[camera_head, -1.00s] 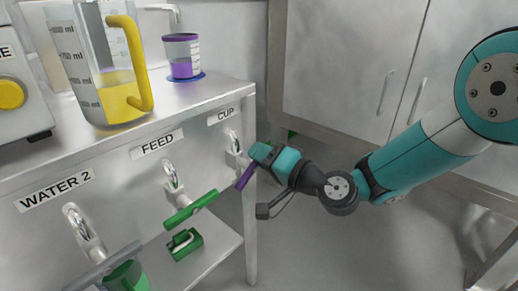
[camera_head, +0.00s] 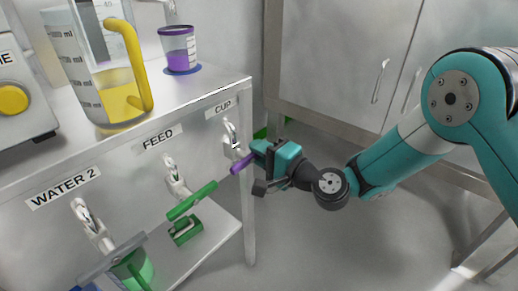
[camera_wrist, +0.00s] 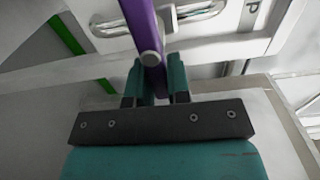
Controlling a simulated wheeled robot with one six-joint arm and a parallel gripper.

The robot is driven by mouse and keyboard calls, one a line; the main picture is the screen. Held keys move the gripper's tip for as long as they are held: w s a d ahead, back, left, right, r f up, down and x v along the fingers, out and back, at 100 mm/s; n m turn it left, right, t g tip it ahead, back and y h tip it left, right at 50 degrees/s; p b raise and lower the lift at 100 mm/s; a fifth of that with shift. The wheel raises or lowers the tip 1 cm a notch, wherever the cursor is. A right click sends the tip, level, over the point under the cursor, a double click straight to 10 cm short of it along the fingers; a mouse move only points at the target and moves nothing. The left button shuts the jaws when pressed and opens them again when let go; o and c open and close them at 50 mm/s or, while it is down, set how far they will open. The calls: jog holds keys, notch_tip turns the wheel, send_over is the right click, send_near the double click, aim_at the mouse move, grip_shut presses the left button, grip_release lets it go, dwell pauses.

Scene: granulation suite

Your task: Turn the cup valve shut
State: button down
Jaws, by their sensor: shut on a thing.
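The cup valve has a purple lever handle (camera_head: 241,164) under the CUP label (camera_head: 223,108), in front of its metal pipe (camera_head: 230,135). In the head view the handle slants gently, its left end lower. My teal gripper (camera_head: 257,158) is at its right part. In the wrist view my gripper (camera_wrist: 155,88) has its two fingers on either side of the purple handle (camera_wrist: 142,22), shut on it. A round pivot-like end shows at the fingertips. The handle's far end is out of the wrist view.
The feed valve's green handle (camera_head: 192,201) is to the left, with a green item (camera_head: 186,231) below. A yellow-handled jug (camera_head: 103,75) and a purple-banded cup (camera_head: 179,48) stand on the shelf top (camera_head: 185,98). A shelf post (camera_head: 248,215) stands close to my gripper.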

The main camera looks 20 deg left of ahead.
dwell(0.3)
jog(key=c, duration=1.1)
grip_release()
jog(key=shift+d, duration=0.1)
jog(key=b+v, duration=1.4)
jog(key=v, duration=0.3)
jog(key=shift+s+d+f+b, duration=0.1)
jog(key=shift+s+d+b, duration=0.05)
jog(key=shift+b, duration=0.15)
